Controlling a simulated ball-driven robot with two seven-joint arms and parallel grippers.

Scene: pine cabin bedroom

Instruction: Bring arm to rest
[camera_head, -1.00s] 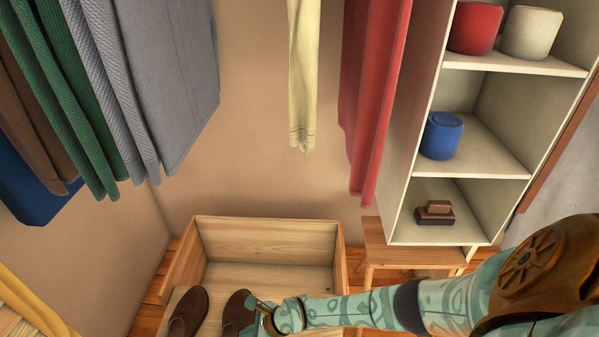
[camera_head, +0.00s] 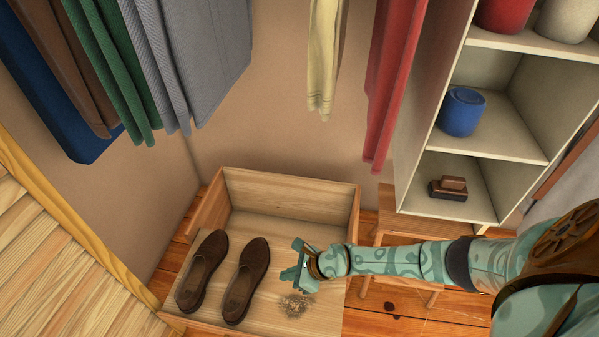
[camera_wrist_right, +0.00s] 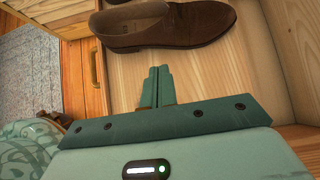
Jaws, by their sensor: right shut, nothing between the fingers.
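My right arm (camera_head: 400,262) reaches in from the right in the head view. Its gripper (camera_head: 292,262) is over the right part of a pale wooden box (camera_head: 285,185), to the right of two brown shoes. The left shoe (camera_head: 203,270) and the right shoe (camera_head: 247,280) lie side by side in the box. In the right wrist view the gripper's fingers (camera_wrist_right: 157,85) are together with nothing between them, and a brown shoe (camera_wrist_right: 165,25) lies beyond the tips, apart from them. My left gripper is not in view.
A small brown patch (camera_head: 295,305) lies on the box floor below the gripper. A wooden stool (camera_head: 385,225) stands right of the box, partly behind my arm. A white shelf unit (camera_head: 425,130) holds a blue jar (camera_head: 461,111) and a brush (camera_head: 449,188). Clothes hang above.

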